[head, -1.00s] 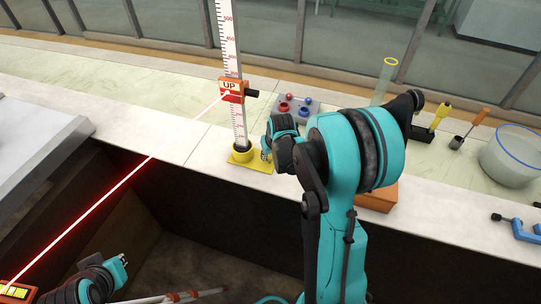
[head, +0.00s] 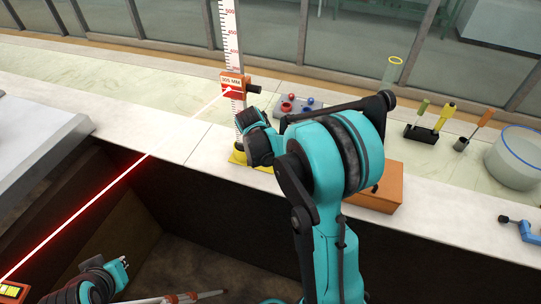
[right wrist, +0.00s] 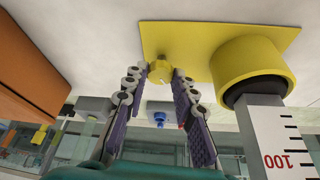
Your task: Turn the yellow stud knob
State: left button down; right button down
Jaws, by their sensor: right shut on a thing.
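The yellow stud knob (right wrist: 162,73) is on a yellow base plate (right wrist: 212,35) beside a yellow round socket (right wrist: 245,70). My right gripper (right wrist: 162,80) is shut on the knob, one finger on each side, in the right wrist view. In the head view my right wrist hides the knob and most of the plate (head: 237,160). A white graduated staff (head: 230,30) stands upright in the socket. It carries an orange target box (head: 235,84) whose label seems to read 305 MM. My left gripper (head: 119,264) is low at the left, away from the bench; its jaws are too small to read.
A red beam runs from a yellow-lit orange device (head: 12,290) to the target box. An orange box (head: 378,190) stands right of the staff. A grey block with red and blue knobs (head: 290,103), a tool rack (head: 425,133) and a clear round vessel (head: 515,158) are on the bench.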

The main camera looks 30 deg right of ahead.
jog(key=shift+w+a+m+g+h, duration=0.15)
jog(key=shift+m+g, duration=0.15)
jog(key=shift+m, duration=0.55)
jog(key=shift+d+m+g+h, duration=0.15)
jog(key=shift+m+g, duration=0.15)
jog(key=shift+m, duration=0.55)
jog(key=shift+a+m, duration=0.1)
jog(key=shift+m, duration=0.2)
jog(key=c, duration=1.2)
grip_release()
jog(key=v, duration=1.2)
jog(key=shift+w, duration=0.1)
